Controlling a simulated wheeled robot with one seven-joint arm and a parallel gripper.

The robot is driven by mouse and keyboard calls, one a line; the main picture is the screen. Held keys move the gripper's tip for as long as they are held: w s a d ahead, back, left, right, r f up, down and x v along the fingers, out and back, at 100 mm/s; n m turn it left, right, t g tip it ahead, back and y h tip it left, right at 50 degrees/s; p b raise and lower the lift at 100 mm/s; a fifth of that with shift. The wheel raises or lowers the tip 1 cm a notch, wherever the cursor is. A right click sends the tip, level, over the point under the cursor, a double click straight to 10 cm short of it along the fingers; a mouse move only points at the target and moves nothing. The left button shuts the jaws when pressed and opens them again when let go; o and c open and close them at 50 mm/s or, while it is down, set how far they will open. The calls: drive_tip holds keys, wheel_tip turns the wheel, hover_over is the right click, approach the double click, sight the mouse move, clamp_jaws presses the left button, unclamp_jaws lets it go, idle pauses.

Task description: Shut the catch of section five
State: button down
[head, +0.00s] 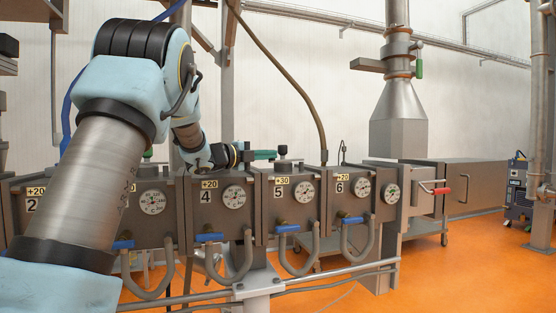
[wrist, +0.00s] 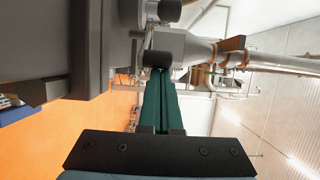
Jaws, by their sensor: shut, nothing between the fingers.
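Section five (head: 293,200) of the machine is a grey block with a "5" label, a "+30" tag and a round dial. A dark-topped knob on a short grey post, perhaps its catch (head: 283,151), stands on its top edge. My gripper (head: 275,154) is just left of that knob, with its green fingers shut and pointing right. In the wrist view the shut fingers (wrist: 158,74) reach up to a black cylindrical end (wrist: 160,58) on a grey part. I cannot tell whether they touch, or whether the catch is open or shut.
Section four (head: 215,205) and section six (head: 343,195) flank it, with dials and blue-handled valves (head: 288,228) below. A brown hose (head: 290,70) drops behind the sections. A pipe rail (head: 330,278) runs low in front.

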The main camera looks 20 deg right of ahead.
drive_tip(key=shift+w+a, duration=0.4)
drive_tip(key=shift+w, duration=0.45)
